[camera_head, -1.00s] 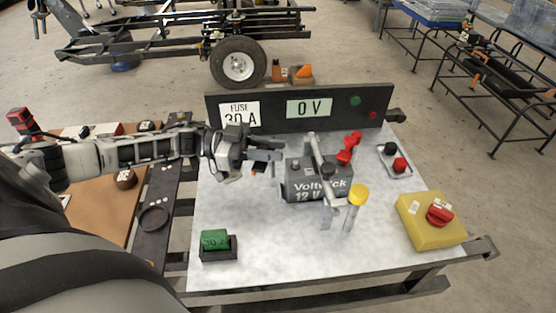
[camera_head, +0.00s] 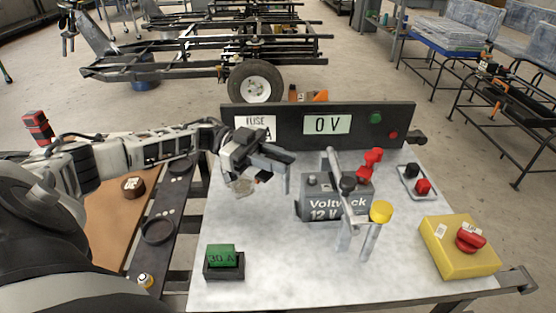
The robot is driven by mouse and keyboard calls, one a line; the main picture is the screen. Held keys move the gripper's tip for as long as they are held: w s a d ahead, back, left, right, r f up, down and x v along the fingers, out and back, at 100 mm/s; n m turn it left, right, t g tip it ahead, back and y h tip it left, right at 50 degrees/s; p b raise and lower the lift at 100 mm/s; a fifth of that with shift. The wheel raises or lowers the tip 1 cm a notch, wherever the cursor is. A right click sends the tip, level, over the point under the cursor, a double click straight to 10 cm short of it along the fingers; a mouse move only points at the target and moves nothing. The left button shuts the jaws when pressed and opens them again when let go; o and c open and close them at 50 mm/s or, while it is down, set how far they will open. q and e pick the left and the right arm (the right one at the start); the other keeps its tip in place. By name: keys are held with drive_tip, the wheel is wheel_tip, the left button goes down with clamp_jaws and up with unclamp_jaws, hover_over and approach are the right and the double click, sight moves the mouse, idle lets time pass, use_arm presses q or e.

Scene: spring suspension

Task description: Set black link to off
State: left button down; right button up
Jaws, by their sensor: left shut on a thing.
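The grey battery (camera_head: 318,203) marked 12 V stands in the middle of the pale bench. A long grey metal bar (camera_head: 335,165) with a black knob (camera_head: 348,185) rises in front of it; it may be the black link, but I cannot tell its setting. A red jointed part (camera_head: 372,160) stands at the battery's back right. My left gripper (camera_head: 275,181) is left of the battery and above the bench, apart from the bar. It is shut on a small dark object whose shape its fingers mostly hide. My right gripper is not in view.
A dark panel (camera_head: 290,125) reading 0 V stands behind. A yellow box (camera_head: 452,255) with a red knob and a yellow-capped post (camera_head: 381,212) are at the right. A black-and-red terminal block (camera_head: 420,182) lies behind them. A green 30 A block (camera_head: 222,257) sits front left; bench around it is clear.

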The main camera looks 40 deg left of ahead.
use_arm(q)
drive_tip(key=c, duration=1.2)
unclamp_jaws()
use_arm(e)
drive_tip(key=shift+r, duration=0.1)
use_arm(q)
drive_tip(key=shift+o, duration=0.2)
drive_tip(key=s+a+b, duration=0.3)
drive_tip(key=a+b, duration=0.1)
drive_tip(key=a, duration=1.1)
drive_tip(key=shift+a+b, duration=0.3)
drive_tip(key=shift+b, duration=0.1)
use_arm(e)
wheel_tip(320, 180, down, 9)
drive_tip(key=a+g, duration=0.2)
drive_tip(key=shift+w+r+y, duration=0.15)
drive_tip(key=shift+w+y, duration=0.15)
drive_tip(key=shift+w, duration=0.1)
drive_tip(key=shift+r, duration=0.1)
